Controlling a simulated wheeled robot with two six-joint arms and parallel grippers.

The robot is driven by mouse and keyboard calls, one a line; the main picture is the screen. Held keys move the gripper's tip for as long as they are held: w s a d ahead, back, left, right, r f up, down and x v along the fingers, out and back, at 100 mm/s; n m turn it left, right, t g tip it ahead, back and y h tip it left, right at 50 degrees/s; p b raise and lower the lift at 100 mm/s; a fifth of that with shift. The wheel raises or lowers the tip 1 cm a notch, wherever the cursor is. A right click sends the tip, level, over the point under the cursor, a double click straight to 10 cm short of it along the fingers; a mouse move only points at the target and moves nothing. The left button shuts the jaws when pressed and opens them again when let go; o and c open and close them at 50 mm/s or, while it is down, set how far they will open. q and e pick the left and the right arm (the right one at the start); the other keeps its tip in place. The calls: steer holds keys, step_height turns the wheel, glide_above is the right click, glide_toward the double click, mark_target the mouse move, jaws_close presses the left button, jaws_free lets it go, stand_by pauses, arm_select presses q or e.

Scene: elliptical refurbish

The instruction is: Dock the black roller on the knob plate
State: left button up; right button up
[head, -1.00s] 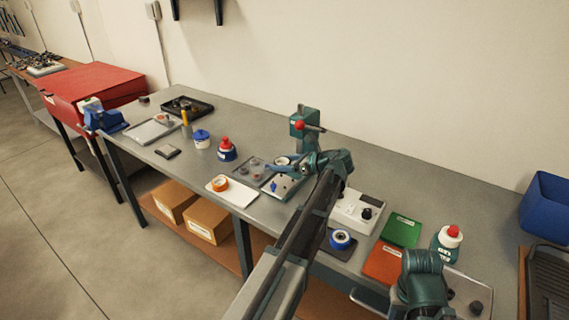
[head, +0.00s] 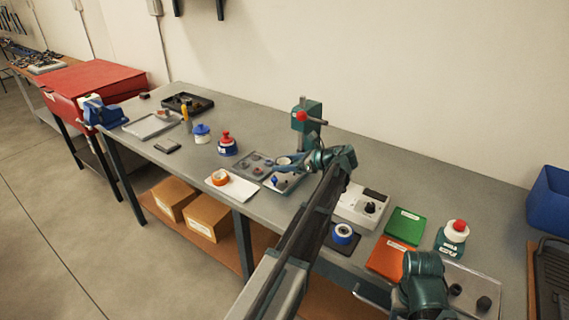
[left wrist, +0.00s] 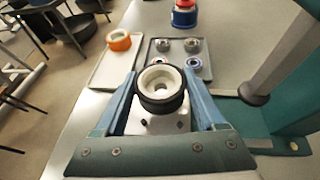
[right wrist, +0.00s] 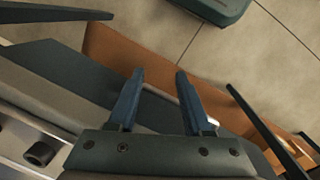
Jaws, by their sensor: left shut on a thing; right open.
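My left gripper (left wrist: 160,98) is shut on the black roller (left wrist: 160,102), a black ring with a white hollow core. Whether the roller touches that plate I cannot tell. A pale plate with black knobs (head: 474,275), which looks like the knob plate, lies at the bench's right end, partly behind my right arm. It shows at the lower left of the right wrist view (right wrist: 18,145). My right gripper (right wrist: 157,95) is open and empty, past the bench's front edge.
A grey tray (left wrist: 178,75) with metal rings and a white board with orange tape (head: 219,178) lie near the roller.

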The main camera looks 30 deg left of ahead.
arm_select(q)
steer(key=shift+f+b, duration=0.8)
steer(key=shift+f, duration=0.4)
arm_select(e)
steer(key=shift+f, duration=1.2)
arm_select(q)
steer(key=shift+d+f, duration=0.1)
steer(key=shift+f, duration=0.1)
arm_select(e)
steer(key=shift+f, duration=0.15)
arm_select(q)
steer(key=shift+r+p, duration=0.5)
steer(key=shift+r, duration=0.2)
arm_select(e)
steer(key=shift+r, duration=0.65)
arm_select(q)
steer(key=shift+f+b, duration=0.55)
arm_select(e)
steer(key=shift+f, duration=0.55)
arm_select(q)
steer(key=shift+r+p, duration=0.35)
steer(key=shift+p, duration=0.05)
arm_select(e)
steer(key=shift+r, duration=0.4)
arm_select(q)
steer(key=shift+f+b, duration=0.7)
steer(key=shift+b, duration=0.05)
arm_select(e)
steer(key=shift+f, duration=0.75)
